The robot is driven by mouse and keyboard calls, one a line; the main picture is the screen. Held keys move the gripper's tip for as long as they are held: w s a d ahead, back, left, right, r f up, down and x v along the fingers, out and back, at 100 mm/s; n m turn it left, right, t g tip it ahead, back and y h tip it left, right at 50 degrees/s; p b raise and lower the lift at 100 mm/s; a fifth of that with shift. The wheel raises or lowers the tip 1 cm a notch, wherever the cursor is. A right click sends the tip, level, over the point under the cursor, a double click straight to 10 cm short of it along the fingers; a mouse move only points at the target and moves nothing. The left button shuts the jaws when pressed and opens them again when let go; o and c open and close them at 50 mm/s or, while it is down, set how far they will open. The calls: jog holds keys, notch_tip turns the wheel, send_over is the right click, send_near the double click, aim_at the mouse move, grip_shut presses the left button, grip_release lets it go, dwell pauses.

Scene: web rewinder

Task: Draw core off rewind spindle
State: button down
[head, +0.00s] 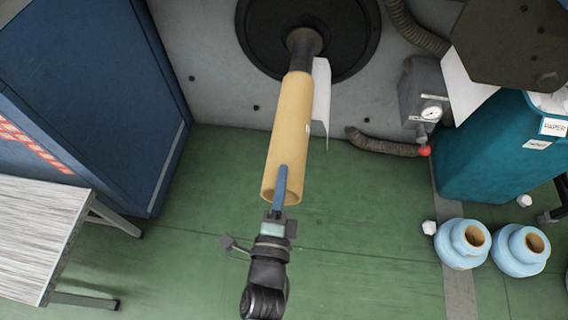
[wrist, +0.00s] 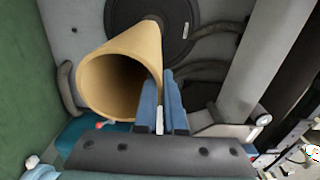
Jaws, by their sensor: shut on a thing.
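The core (head: 288,125) is a tan cardboard tube. Its far end meets the dark rewind spindle (head: 303,44), which comes out of a round black plate on the grey wall. How far the spindle reaches inside the core is hidden. My gripper (head: 281,182) is shut on the core's near end, at the rim. In the wrist view, the open end of the core (wrist: 118,85) faces the camera with a dark inside. The blue fingers of my gripper (wrist: 165,104) meet the right side of its rim.
A white sheet (head: 321,95) hangs beside the core's far end. A blue cabinet (head: 85,90) and a striped-top table (head: 40,235) stand left. A teal paper bin (head: 487,145), a gauge box (head: 424,95) and light blue rolls (head: 462,243) are right. Green floor below is mostly clear.

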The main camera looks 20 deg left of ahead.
jog(key=v, duration=1.2)
jog(key=shift+r+p, duration=0.15)
jog(key=shift+p, duration=0.2)
jog(key=shift+d, duration=0.1)
